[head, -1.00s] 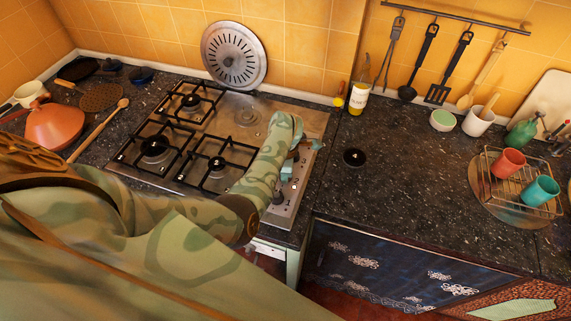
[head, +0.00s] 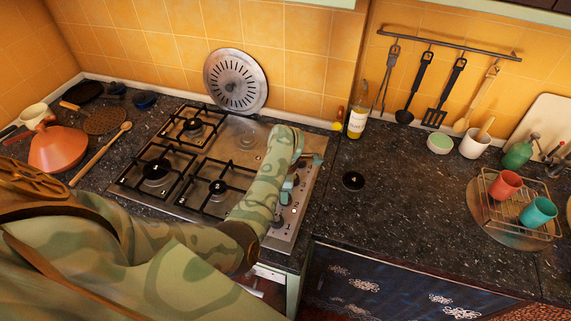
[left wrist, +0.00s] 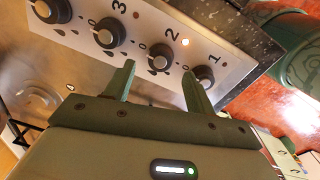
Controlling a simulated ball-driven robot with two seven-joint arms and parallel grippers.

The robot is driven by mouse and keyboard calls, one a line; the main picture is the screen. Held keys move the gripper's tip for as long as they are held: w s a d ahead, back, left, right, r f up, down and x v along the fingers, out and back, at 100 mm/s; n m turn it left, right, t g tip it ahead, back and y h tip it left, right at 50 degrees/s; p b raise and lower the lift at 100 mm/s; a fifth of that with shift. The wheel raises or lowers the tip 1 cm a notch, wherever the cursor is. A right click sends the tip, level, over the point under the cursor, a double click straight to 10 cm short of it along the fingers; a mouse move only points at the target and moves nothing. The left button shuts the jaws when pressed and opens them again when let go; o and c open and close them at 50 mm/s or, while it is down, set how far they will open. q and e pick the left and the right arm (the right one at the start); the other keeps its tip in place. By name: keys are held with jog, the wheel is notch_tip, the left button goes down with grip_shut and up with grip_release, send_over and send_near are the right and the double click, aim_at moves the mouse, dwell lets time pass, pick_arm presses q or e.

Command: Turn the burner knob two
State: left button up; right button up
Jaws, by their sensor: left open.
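Burner knob two (left wrist: 159,57) is a dark round knob with a pale grip, beside the number 2 on the metal control panel (left wrist: 235,62). In the head view the left gripper (head: 300,175) is over the hob's right edge and hides part of the knob row. My right gripper is out of view.
Knob one (left wrist: 204,76) and knob three (left wrist: 107,33) sit close on either side. The hob (head: 190,165) has black pan supports. A metal disc (head: 236,82) leans on the tiled wall.

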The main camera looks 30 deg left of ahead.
pick_arm(q)
notch_tip(320, 180, up, 12)
jog(key=p, duration=0.3)
jog(key=shift+s+d, duration=0.15)
jog(key=shift+s, duration=0.1)
